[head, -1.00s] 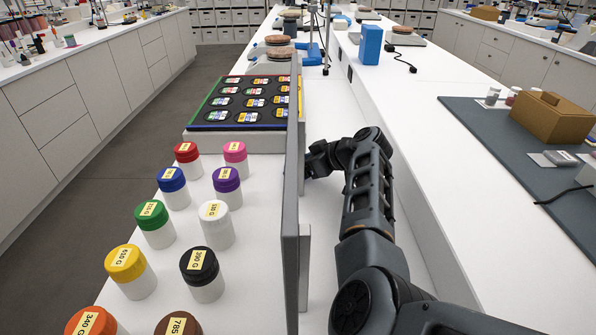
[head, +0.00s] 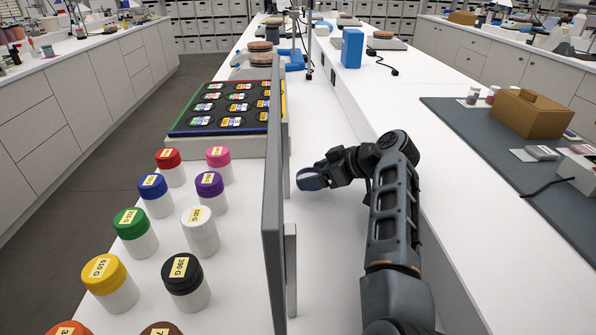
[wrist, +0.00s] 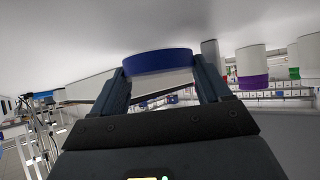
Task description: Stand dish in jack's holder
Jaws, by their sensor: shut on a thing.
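My gripper (head: 309,178) is low over the white bench, just right of the upright grey panel. In the wrist view, its two fingers (wrist: 160,84) are shut on the dish (wrist: 158,62), a shallow round thing with a blue band and a pale part. In the head view, the dish (head: 312,180) is small and partly covered by the fingers. The dish is clear of the panel in the head view. I cannot make out a jack's holder for certain in either view.
The grey panel (head: 272,200) stands between my arm and several jars with coloured lids, such as a black one (head: 182,275). A black board (head: 229,107) with labelled round wells lies behind them. A blue box (head: 352,48) stands farther back.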

